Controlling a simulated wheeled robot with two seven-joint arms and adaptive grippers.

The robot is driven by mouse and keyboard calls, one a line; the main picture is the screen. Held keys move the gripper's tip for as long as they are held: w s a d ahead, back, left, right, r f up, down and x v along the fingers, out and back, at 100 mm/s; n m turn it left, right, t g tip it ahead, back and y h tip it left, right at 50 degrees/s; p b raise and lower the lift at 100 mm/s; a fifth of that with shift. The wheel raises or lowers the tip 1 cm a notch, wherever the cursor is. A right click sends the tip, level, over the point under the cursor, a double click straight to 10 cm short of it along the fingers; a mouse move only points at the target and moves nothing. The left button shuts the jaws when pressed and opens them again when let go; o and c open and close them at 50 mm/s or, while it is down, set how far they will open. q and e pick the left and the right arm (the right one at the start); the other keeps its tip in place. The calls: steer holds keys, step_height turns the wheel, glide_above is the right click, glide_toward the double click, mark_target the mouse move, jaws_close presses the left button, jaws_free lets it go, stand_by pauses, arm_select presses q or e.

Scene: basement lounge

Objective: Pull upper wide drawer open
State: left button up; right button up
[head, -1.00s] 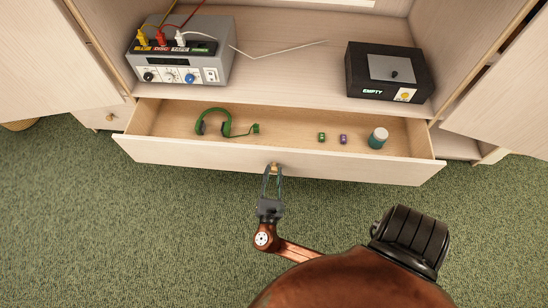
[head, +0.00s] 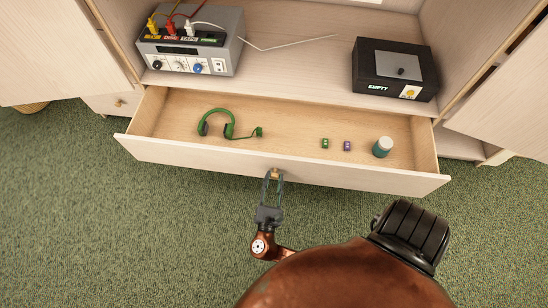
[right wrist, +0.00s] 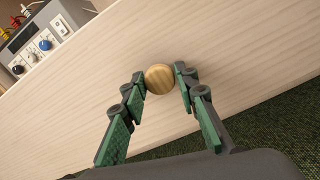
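The upper wide drawer (head: 285,172) is pulled out of the cabinet and its inside shows. Its round wooden knob (right wrist: 160,79) sits at the middle of the drawer front. My right gripper (head: 273,178) is at the knob, with one finger on each side. In the right wrist view the fingertips (right wrist: 160,76) flank the knob closely and appear to grip it. My left gripper is not in view.
In the drawer lie green headphones (head: 229,125), a green block (head: 325,143), a purple block (head: 347,146) and a teal jar (head: 382,147). Above stand a grey device (head: 192,50) with cables and a black box (head: 395,70). Open doors flank the cabinet; green carpet lies in front.

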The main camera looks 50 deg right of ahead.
steer(key=o, duration=0.3)
steer(key=shift+r, duration=0.15)
step_height(320, 180, up, 10)
steer(key=shift+f, duration=0.15)
stand_by(0.4)
stand_by(0.4)
